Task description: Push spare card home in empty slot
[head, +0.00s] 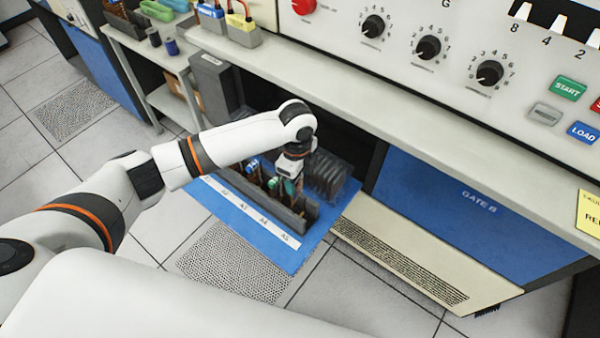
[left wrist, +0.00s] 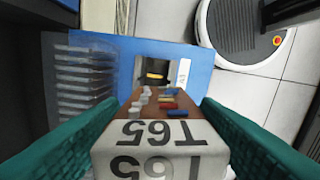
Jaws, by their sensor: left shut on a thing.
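My left gripper (head: 288,183) is shut on the spare card in the left wrist view, with its green finger pads (left wrist: 160,150) on either side. The card (left wrist: 147,112) is a brown board with small coloured parts and a white end marked T65. It points down at a dark opening (left wrist: 154,72) in the blue drawer. In the head view the gripper is over the grey card rack (head: 298,218), behind a white label strip marked A2 to A5. The arm and gripper hide the card and most slots there, so I cannot tell how deep the card sits. My right gripper is not in view.
The rack stands on a blue pulled-out drawer (head: 290,258) below the console ledge (head: 400,130). A clear finned block (head: 328,175) stands beside the rack; it also shows in the left wrist view (left wrist: 85,80). A blue GATE B panel (head: 450,210) is at the right.

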